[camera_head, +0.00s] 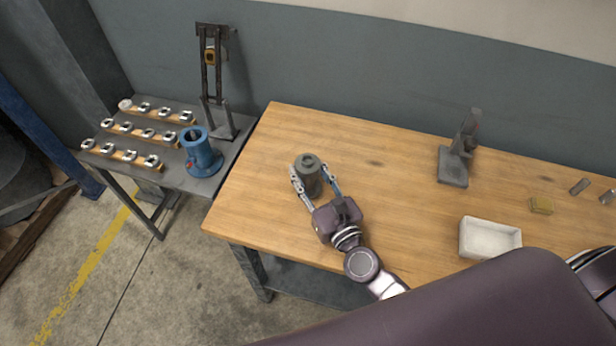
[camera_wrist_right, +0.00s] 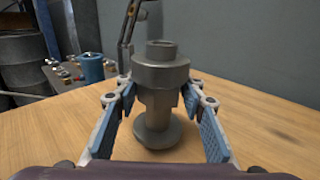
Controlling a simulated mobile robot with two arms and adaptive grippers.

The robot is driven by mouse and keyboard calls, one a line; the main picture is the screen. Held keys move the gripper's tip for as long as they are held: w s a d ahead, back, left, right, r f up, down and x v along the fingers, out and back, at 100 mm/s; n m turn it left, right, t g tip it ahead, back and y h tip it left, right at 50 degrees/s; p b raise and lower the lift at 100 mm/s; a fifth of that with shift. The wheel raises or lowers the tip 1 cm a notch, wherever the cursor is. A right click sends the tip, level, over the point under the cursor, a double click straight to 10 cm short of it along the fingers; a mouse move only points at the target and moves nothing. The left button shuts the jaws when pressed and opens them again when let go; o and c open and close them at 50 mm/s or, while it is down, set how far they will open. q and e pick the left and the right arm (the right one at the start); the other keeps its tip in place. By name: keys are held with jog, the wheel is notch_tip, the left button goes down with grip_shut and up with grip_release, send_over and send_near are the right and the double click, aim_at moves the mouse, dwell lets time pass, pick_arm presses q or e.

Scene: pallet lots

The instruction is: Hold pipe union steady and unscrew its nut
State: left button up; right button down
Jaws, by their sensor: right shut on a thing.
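The grey pipe union (camera_head: 309,180) stands upright on the wooden workbench, left of its middle. In the right wrist view the union shows a wide collar-like nut (camera_wrist_right: 160,72) near the top, with a narrower neck and a round foot (camera_wrist_right: 156,134) below. My right gripper (camera_head: 312,182) reaches in from the front with one finger on each side of the union. It is shut on the union; the exact contact is hard to make out. My left gripper is not in view.
Small metal cylinders lie at the far right. A side table holds a blue fixture (camera_head: 203,160) and wooden racks (camera_head: 131,155). The bench middle is clear.

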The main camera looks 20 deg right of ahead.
jog(key=shift+w+f, duration=0.1)
jog(key=shift+f, duration=0.2)
jog(key=c, duration=1.3)
grip_release()
jog(key=shift+o, duration=0.2)
